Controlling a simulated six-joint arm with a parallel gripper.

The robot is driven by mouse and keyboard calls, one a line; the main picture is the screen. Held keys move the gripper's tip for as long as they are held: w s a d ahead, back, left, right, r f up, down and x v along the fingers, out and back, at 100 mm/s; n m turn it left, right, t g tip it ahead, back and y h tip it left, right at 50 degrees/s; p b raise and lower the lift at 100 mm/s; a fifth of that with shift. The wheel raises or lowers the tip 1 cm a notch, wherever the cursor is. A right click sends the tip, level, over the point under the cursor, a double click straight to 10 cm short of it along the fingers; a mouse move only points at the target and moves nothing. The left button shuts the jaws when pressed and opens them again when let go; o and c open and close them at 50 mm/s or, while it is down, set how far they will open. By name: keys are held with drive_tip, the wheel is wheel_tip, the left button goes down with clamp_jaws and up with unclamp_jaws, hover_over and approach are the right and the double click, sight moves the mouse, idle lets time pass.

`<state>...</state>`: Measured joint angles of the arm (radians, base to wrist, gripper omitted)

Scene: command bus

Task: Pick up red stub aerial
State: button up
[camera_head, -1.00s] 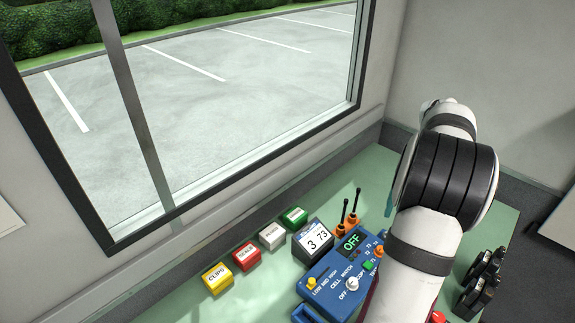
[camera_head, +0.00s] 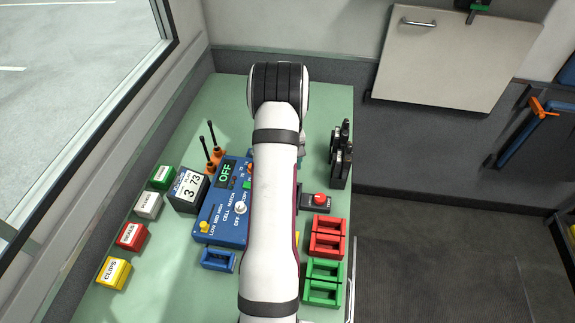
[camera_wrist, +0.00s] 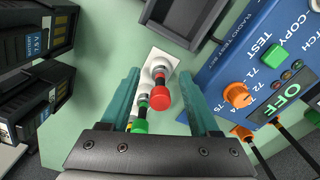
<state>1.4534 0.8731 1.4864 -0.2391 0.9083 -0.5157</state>
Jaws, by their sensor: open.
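The red stub aerial (camera_wrist: 160,98) shows in the wrist view as a round red cap on a short stem, rising from a white plate (camera_wrist: 151,58). A green-capped one (camera_wrist: 140,126) stands beside it, lower left in the picture. My gripper (camera_wrist: 159,78) is open, with one teal finger on each side of the red aerial; I see a gap on both sides and cannot tell how far down the fingers reach. In the head view my arm hides the gripper and both aerials.
Black battery packs (camera_wrist: 28,35) in a charger are on the left. Red trays (camera_head: 327,243) and green trays (camera_head: 323,292) lie at the table's front right.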

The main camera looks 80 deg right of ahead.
clamp_jaws()
drive_tip(key=shift+r, duration=0.15)
idle(0.4)
drive_tip(key=shift+r, duration=0.35)
drive_tip(key=r, duration=0.2)
drive_tip(key=s+r, duration=0.1)
drive_tip(key=r, duration=0.1)
drive_tip(key=shift+s+a, duration=0.1)
drive_tip(key=shift+a, duration=0.15)
drive_tip(key=s+a+r, duration=0.4)
drive_tip(key=s+r, duration=0.2)
drive_tip(key=s, duration=0.3)
drive_tip(key=shift+s+a, duration=0.15)
drive_tip(key=shift+s, duration=0.1)
